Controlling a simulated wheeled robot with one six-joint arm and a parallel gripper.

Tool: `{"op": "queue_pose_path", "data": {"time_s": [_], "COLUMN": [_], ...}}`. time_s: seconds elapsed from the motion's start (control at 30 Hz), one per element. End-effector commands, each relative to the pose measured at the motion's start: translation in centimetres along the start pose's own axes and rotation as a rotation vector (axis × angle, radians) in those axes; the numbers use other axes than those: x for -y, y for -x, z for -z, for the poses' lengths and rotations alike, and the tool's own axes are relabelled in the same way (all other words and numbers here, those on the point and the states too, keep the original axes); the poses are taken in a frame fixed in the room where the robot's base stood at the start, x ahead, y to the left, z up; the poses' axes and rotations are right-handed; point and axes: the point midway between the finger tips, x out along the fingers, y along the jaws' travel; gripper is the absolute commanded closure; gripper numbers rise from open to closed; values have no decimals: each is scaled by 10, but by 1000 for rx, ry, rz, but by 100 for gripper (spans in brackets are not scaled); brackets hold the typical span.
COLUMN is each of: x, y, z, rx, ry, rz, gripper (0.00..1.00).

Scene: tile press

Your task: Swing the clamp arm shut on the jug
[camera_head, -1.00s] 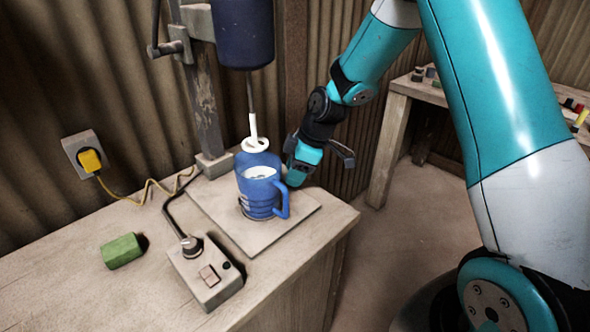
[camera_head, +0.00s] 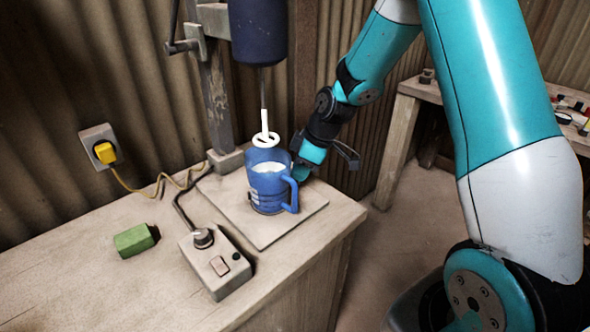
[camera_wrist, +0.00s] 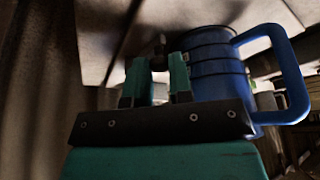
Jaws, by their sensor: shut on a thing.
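The blue jug (camera_head: 268,184) stands upright on the flat base plate under the drill-like head, its handle to the right. It holds something pale. Dark thin bands curve around its lower body; I cannot tell if they are the clamp. My gripper (camera_head: 302,172) is low behind the jug on its right side, its fingertips mostly hidden there. In the wrist view my gripper (camera_wrist: 158,72) is shut on a small dark piece (camera_wrist: 160,45), likely the clamp arm's end, close beside the jug (camera_wrist: 215,66). The rest of the clamp arm is not clear.
A white ring-ended stirrer (camera_head: 265,137) hangs from the dark blue head (camera_head: 257,32) over the jug's mouth. A control box (camera_head: 217,264), a green block (camera_head: 134,240) and a yellow plug (camera_head: 105,152) with its cord are to the left. The front left bench top is clear.

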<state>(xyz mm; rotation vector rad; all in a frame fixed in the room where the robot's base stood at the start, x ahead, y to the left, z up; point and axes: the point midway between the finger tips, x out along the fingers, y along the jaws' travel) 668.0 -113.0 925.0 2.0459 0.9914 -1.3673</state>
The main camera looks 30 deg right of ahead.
Motion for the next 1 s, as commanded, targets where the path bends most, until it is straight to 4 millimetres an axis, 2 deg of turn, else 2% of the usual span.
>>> {"op": "queue_pose_path", "data": {"time_s": [0.03,0.07,0.13,0.17,0.4,0.57,1.0], "x": [0,0,0,0,0,-1,-1], "y": [0,0,0,0,2,18,126], "z": [0,0,0,0,0,1,0], "rx": [-1,-1,-1,-1,-1,-2,-2], "ry": [0,0,0,0,1,0,0], "rz": [-1,-1,-1,-1,-1,-4,-7], "gripper": [100,73,57,54,54,54,54]}}
